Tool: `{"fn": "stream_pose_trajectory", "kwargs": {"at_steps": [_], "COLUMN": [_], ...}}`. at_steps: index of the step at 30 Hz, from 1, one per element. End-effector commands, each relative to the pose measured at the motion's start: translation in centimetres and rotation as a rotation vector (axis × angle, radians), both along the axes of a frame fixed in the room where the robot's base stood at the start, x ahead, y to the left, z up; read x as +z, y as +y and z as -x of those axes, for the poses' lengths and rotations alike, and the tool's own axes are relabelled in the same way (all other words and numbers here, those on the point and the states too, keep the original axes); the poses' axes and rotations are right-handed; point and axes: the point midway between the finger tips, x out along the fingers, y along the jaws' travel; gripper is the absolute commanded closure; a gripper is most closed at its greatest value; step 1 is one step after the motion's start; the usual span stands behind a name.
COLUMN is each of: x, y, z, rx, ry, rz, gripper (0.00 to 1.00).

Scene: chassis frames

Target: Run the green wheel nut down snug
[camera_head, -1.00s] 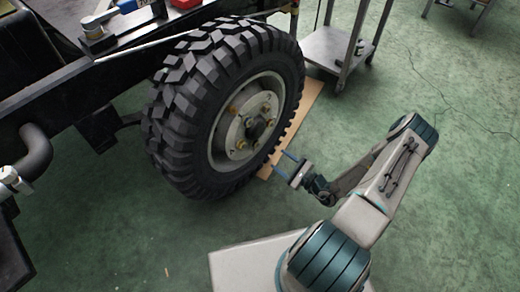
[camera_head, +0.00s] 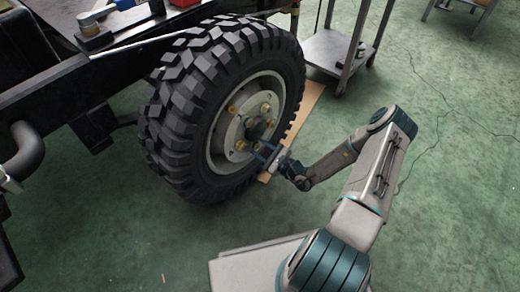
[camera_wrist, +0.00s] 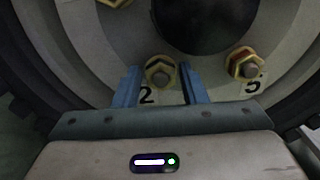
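The big black-tyred wheel (camera_head: 228,105) stands upright with a pale hub carrying several brass-coloured nuts. In the wrist view, one nut (camera_wrist: 152,66) sits on its stud above a label "2". A second nut (camera_wrist: 236,66), with a reddish tint, sits by a label "5" to the right. I cannot clearly pick out a green nut. My gripper (camera_wrist: 161,78) is open, its two blue fingers on either side of the "2" nut with small gaps showing. In the head view, my gripper (camera_head: 262,151) is at the lower right of the hub.
A dark chassis rail (camera_head: 60,110) runs to the left of the wheel, with tools on top. A grey metal cart (camera_head: 325,50) stands behind, to the right. A cardboard sheet (camera_head: 308,100) lies under the wheel.

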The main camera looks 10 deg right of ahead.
Motion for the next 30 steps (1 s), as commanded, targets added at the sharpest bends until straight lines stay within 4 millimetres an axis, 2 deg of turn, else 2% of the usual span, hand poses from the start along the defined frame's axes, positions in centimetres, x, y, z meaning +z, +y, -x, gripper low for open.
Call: {"fn": "stream_pose_trajectory", "kwargs": {"at_steps": [1, 3, 11, 21, 30], "x": [0.0, 0.0, 0.28, 0.32, 0.02], "y": [0.01, 0.02, 0.02, -0.04, -0.06], "z": [0.01, 0.01, 0.01, -0.03, -0.05], "rx": [0.0, 0.0, 0.0, -0.005, -0.006], "ry": [0.0, 0.0, 0.03, 0.22, 0.29], "rz": [0.0, 0.0, -0.041, -0.301, -0.398], "gripper": [0.77, 0.94, 0.94, 0.94, 0.94]}}
